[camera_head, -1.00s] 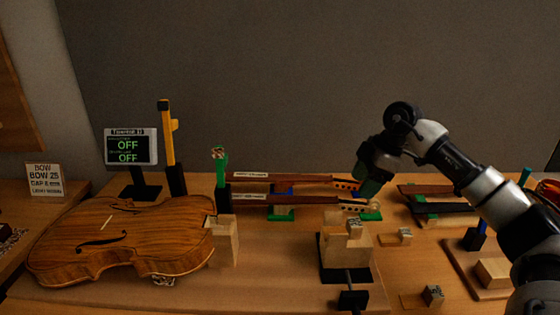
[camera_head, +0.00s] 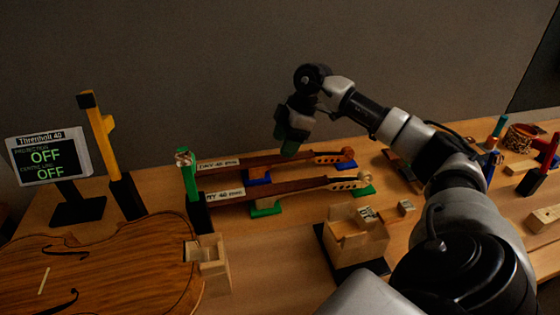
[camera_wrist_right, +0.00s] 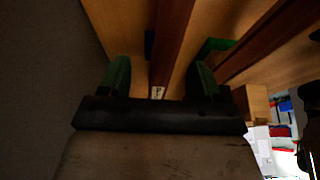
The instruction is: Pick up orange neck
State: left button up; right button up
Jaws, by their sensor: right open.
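Two violin necks lie side by side on low supports. The back neck (camera_head: 270,161), with an orange-brown scroll, rests on blue supports; the front neck (camera_head: 290,187), with a paler pegbox, rests on green ones. Which one is called orange is not certain; the back scroll looks more orange. My right gripper (camera_head: 289,143) is open, pointing down over the middle of the back neck. In the right wrist view, a neck (camera_wrist_right: 172,40) runs between the open green fingers (camera_wrist_right: 160,78), with no clear contact. The other neck (camera_wrist_right: 268,42) lies to the right. My left gripper is out of view.
A green-and-black post (camera_head: 190,185) stands at the necks' left ends. The violin body (camera_head: 110,265) lies front left. A yellow post (camera_head: 103,135) and a display reading OFF (camera_head: 48,157) stand behind it. A wooden block fixture (camera_head: 355,240) stands in front.

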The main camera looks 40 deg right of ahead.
aim_at(281, 158)
jog(key=f, duration=0.2)
jog(key=a+f, duration=0.1)
jog(key=f, duration=0.1)
jog(key=shift+s+a+f, duration=0.1)
jog(key=shift+f, duration=0.1)
jog(key=shift+a+f, duration=0.1)
jog(key=shift+f, duration=0.25)
jog(key=shift+c, duration=0.2)
jog(key=c, duration=1)
jog(key=shift+c, duration=0.3)
jog(key=shift+r, duration=0.15)
